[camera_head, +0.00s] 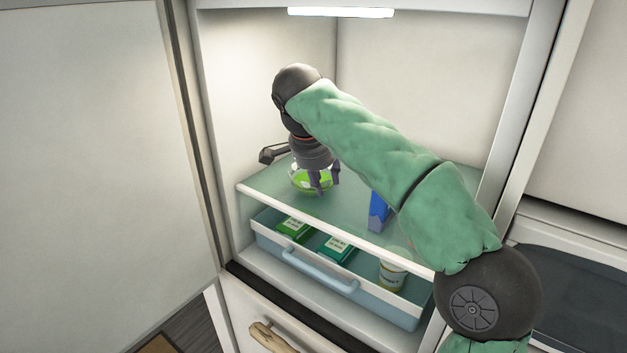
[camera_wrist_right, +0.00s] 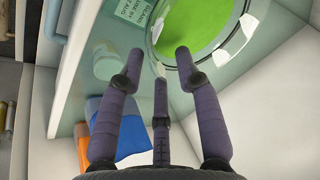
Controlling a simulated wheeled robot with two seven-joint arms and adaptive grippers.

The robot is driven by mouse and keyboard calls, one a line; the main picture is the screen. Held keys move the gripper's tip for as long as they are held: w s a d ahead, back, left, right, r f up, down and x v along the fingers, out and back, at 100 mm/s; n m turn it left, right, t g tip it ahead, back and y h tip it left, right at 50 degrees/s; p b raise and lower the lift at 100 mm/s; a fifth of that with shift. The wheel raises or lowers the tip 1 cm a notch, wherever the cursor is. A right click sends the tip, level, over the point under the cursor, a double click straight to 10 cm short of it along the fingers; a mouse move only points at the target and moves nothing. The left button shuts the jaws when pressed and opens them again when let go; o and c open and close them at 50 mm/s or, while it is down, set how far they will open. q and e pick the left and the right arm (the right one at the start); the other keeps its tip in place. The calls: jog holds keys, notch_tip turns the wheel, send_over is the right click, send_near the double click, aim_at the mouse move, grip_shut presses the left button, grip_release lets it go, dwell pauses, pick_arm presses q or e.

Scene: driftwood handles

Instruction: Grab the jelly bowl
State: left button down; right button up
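The jelly bowl (camera_head: 299,182) is a clear glass bowl with bright green jelly on the upper fridge shelf (camera_head: 345,216). It also shows at the top of the right wrist view (camera_wrist_right: 200,25), partly cut off by the frame edge. My right gripper (camera_head: 321,184) points down at the bowl, its fingers partly covering it in the head view. In the right wrist view its three fingers (camera_wrist_right: 158,70) are spread with nothing between them, and the tips lie near the bowl's rim. I cannot tell whether any finger touches the bowl. My left gripper is not in view.
A blue carton (camera_head: 377,212) stands on the shelf to the right, near my arm. Below is a light-blue drawer (camera_head: 400,314) with green packets (camera_head: 294,229) and a pale tub (camera_head: 391,277). Fridge walls close in the left and back. A driftwood handle (camera_head: 272,337) is lower down.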

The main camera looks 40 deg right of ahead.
aim_at(328, 189)
jog(key=shift+x, duration=0.8)
jog(key=shift+d+f, duration=0.2)
jog(key=shift+f, duration=0.2)
jog(key=shift+w+d+f, duration=0.2)
jog(key=shift+d, duration=0.05)
jog(key=shift+s+a+r, duration=0.1)
jog(key=shift+s+a, duration=0.05)
jog(key=shift+a, duration=0.1)
grip_shut()
jog(key=shift+d, duration=0.1)
jog(key=shift+r, duration=0.15)
